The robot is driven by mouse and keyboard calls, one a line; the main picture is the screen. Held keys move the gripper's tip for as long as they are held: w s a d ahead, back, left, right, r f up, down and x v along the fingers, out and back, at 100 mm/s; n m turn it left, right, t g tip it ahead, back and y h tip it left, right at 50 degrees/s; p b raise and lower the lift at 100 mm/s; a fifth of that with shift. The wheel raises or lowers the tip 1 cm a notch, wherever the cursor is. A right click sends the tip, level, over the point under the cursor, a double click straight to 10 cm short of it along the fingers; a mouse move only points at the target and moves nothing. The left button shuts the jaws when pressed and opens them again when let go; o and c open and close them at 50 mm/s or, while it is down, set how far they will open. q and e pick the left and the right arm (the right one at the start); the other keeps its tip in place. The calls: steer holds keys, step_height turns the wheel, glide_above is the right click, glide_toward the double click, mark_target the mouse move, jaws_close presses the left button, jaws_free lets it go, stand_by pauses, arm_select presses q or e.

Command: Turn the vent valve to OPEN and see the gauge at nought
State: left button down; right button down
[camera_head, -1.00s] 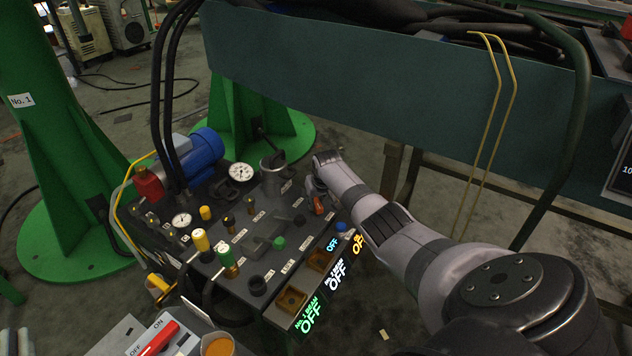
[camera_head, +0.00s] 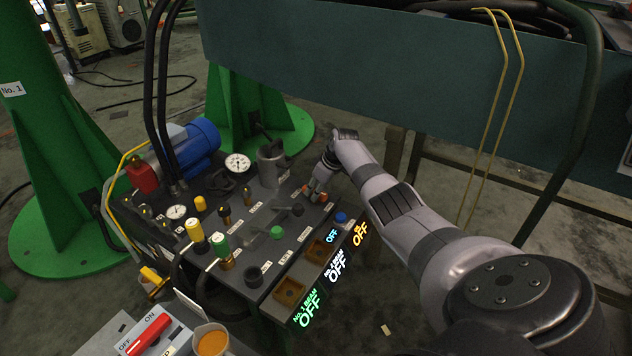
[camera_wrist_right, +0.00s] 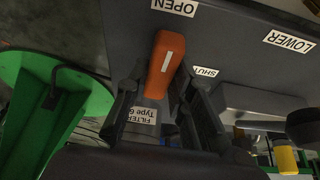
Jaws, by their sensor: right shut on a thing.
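The vent valve's orange handle (camera_wrist_right: 166,62), with a white stripe, sits between the fingers of my right gripper (camera_wrist_right: 160,98) in the right wrist view. The gripper is shut on it. The handle's far end points towards the OPEN label (camera_wrist_right: 174,7); the SHUT label (camera_wrist_right: 205,72) lies to its right. In the head view my right gripper (camera_head: 314,188) is at the panel's far right corner, largely covering the handle. Two round white gauges, one by the grey cylinder (camera_head: 237,163) and one further left (camera_head: 176,212), are too small to read. My left gripper is not in view.
The dark panel (camera_head: 262,222) carries yellow and green knobs, fittings and a grey cylinder (camera_head: 271,166). Lit OFF displays (camera_head: 337,266) line its front edge. A blue motor (camera_head: 196,145) and black hoses stand behind left. An orange-filled cup (camera_head: 211,341) is at lower left.

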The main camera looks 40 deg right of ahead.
steer(key=shift+s+f+n, duration=0.1)
steer(key=shift+n, duration=0.2)
stand_by(0.4)
steer(key=c, duration=1.4)
jaws_free()
steer(key=shift+d+r, duration=0.1)
steer(key=shift+r, duration=0.1)
steer(key=v, duration=1.1)
steer(key=shift+r, duration=0.35)
steer(key=shift+s, duration=0.1)
